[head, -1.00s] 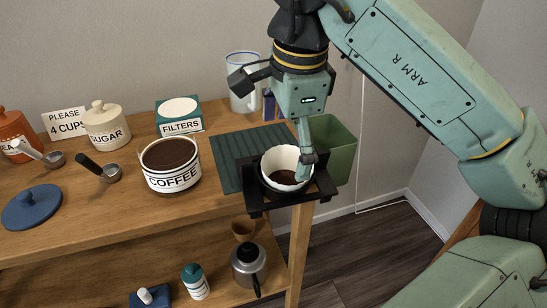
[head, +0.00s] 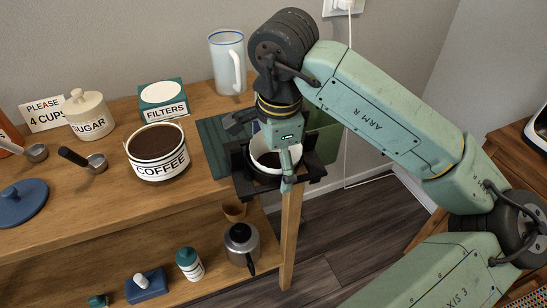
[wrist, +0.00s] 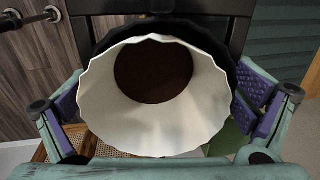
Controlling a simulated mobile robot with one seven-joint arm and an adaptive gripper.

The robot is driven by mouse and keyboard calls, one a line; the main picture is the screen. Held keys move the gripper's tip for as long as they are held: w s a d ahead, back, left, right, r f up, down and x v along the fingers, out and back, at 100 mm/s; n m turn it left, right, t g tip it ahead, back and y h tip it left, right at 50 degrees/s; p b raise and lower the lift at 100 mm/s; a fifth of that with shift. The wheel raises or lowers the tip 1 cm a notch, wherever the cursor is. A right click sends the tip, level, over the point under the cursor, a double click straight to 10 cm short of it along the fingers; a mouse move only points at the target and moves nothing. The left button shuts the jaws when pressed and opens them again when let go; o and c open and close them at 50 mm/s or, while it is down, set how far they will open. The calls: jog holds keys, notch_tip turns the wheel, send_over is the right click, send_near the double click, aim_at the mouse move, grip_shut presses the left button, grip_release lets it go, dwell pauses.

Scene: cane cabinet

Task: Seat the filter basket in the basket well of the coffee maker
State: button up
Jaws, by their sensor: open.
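The dark filter basket (head: 262,176) holds a white fluted paper filter (head: 263,158) with brown grounds inside. It stands within a black frame (head: 312,168) at the right end of the wooden cabinet top. My gripper (head: 287,165) is open and points down over the basket; one finger shows along its near right side. In the wrist view the open fingers stand either side of the filter (wrist: 125,130), with the basket rim (wrist: 100,52) behind it. Whether the pads touch is unclear. A pale appliance (head: 540,128), perhaps the coffee maker, is cut off at the right edge; its well is not visible.
A ribbed green mat (head: 214,140) and a coffee canister (head: 157,155) lie left of the frame. A filter box (head: 163,99) and a pitcher (head: 226,62) stand behind. A green bin (head: 325,145) is behind the frame. A metal pot (head: 241,245) is on the lower shelf.

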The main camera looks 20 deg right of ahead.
jog(key=shift+f, duration=0.1)
jog(key=c, duration=1.5)
jog(key=shift+c, duration=0.3)
